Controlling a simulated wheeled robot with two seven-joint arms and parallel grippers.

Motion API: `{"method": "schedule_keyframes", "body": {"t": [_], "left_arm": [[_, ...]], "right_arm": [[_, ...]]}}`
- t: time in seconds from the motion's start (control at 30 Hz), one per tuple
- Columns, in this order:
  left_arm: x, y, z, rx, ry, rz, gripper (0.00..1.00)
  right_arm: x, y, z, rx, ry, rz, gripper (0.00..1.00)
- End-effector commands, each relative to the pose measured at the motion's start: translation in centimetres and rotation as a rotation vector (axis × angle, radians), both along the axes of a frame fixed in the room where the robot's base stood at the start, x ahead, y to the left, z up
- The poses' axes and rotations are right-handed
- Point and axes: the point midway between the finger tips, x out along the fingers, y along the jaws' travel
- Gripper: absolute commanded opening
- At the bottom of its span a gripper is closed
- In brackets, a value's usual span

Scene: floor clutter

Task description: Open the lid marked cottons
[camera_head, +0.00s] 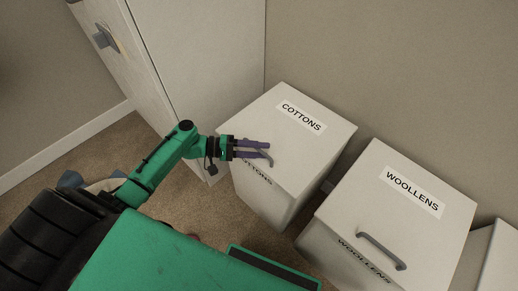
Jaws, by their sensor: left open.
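The white bin marked COTTONS (265,205) stands in the middle of the head view, and its lid (310,150) lies flat and closed on top. The label COTTONS shows on the lid and again on the front, partly covered by my gripper. My left gripper (268,150) is over the lid's front left edge, its purple fingers apart. The grey lid handle (266,160) is at the fingers, largely hidden by them. I cannot tell whether they touch it. My right gripper is not in view.
A closed white bin marked WOOLLENS (400,185) with a grey handle (381,250) stands to the right. Part of another white bin (497,262) shows at the right edge. A tall white cabinet (200,60) stands behind left, with brown carpet (125,150) before it.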

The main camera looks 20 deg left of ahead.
Motion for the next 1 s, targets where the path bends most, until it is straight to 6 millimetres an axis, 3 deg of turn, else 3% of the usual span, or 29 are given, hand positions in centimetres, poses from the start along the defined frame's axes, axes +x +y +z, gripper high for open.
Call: {"method": "schedule_keyframes", "body": {"t": [0.17, 0.2, 0.3, 1.0], "left_arm": [[0.01, 0.00, -0.03, 0.000, 0.000, 0.000, 0.45], [0.00, 0.01, -0.03, 0.000, 0.000, 0.000, 0.37], [0.00, 0.02, -0.04, 0.001, 0.000, 0.000, 0.00], [-0.02, 0.08, -0.05, 0.002, 0.001, 0.000, 0.00]], "right_arm": [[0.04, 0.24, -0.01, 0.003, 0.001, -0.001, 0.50], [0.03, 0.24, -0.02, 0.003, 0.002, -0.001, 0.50], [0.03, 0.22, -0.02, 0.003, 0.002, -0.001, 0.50], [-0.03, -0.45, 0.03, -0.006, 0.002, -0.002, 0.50]]}}
